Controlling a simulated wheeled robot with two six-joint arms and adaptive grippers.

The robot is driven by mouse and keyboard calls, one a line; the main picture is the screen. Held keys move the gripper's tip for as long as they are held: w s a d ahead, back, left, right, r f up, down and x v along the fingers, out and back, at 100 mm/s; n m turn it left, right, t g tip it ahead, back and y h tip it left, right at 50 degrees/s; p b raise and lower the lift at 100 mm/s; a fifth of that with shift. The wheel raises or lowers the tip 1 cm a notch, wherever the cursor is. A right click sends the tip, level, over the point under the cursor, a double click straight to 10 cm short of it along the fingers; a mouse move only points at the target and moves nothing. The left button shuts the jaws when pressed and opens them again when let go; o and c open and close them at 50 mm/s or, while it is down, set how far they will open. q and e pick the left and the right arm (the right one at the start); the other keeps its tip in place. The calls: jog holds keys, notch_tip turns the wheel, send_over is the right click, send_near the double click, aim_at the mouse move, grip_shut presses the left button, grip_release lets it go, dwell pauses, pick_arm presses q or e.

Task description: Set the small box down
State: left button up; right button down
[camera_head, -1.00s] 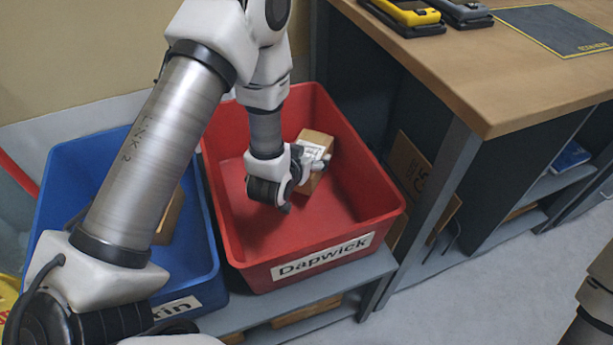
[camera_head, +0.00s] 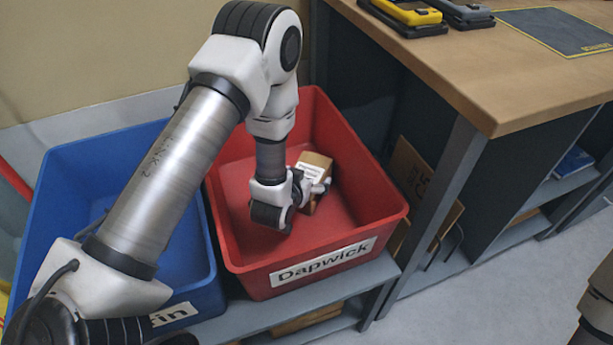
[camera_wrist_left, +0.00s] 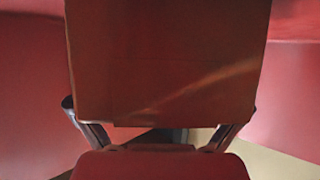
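The small box (camera_head: 316,165) is brown cardboard with a white label on it. It is inside the red bin (camera_head: 330,265), which carries a "Dapwick" label, towards its back right. My left gripper (camera_head: 319,187) reaches down into this bin and is shut on the box. In the left wrist view the box (camera_wrist_left: 165,65) fills the upper middle, in shadow, with a finger at each side. I cannot tell whether the box touches the bin floor. My right gripper is out of view.
A blue bin (camera_head: 52,205) stands to the left of the red one, partly hidden by my left arm. Both rest on a grey shelf (camera_head: 250,321). A wooden table (camera_head: 520,75) with yellow and grey devices stands at right. The red bin's front floor is clear.

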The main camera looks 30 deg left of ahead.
pick_arm(q)
jog(key=shift+r, duration=0.15)
jog(key=p+v, duration=0.2)
jog(key=v, duration=0.5)
jog(key=shift+s+r, duration=0.1)
jog(key=shift+s, duration=0.15)
